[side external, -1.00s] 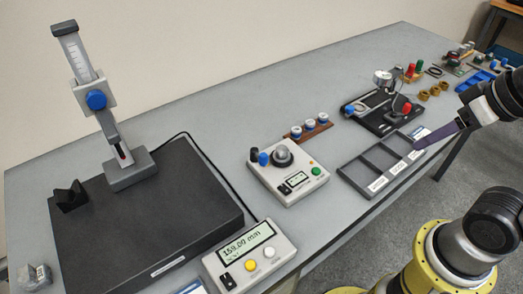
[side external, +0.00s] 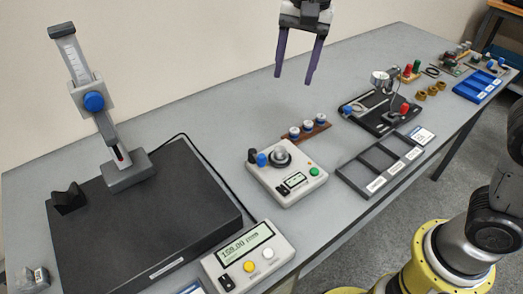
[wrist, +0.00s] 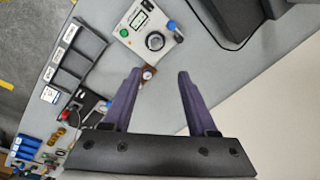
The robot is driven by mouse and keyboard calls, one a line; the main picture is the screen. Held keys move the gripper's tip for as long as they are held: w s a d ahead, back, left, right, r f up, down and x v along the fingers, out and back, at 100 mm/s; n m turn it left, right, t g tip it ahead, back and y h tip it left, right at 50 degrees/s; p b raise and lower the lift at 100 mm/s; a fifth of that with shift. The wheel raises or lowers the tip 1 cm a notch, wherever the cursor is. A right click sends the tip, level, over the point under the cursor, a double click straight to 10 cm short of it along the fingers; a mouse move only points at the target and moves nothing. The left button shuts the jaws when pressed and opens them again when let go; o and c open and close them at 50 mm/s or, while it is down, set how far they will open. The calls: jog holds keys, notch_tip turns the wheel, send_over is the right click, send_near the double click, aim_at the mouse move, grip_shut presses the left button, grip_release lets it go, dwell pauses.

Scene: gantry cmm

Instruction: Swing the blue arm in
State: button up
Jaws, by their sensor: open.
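A black fixture (side external: 372,123) with a dial gauge stands right of centre in the side view. A blue-ended arm (side external: 347,109) is at its left side, pointing outward to the left, and a red knob (side external: 405,108) is at its right. In the wrist view the fixture (wrist: 92,104) is at lower left, partly hidden by my gripper. My gripper (side external: 294,78), with two long purple fingers, is open and empty, high above the back of the bench, left of the fixture and apart from it. Its fingers also show in the wrist view (wrist: 159,72).
A control box (side external: 286,184) with knobs and a wooden rack of blue-and-white pieces (side external: 309,131) stand left of the fixture. A dark sectioned tray (side external: 380,166) is in front of it. A height gauge (side external: 92,98) on a black plate fills the left.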

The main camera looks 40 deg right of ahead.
jog(key=n+g, duration=0.1)
jog(key=g, duration=0.1)
send_over(262, 156)
notch_tip(262, 156, down, 7)
notch_tip(262, 156, down, 14)
jog(key=shift+r, duration=0.1)
grip_shut()
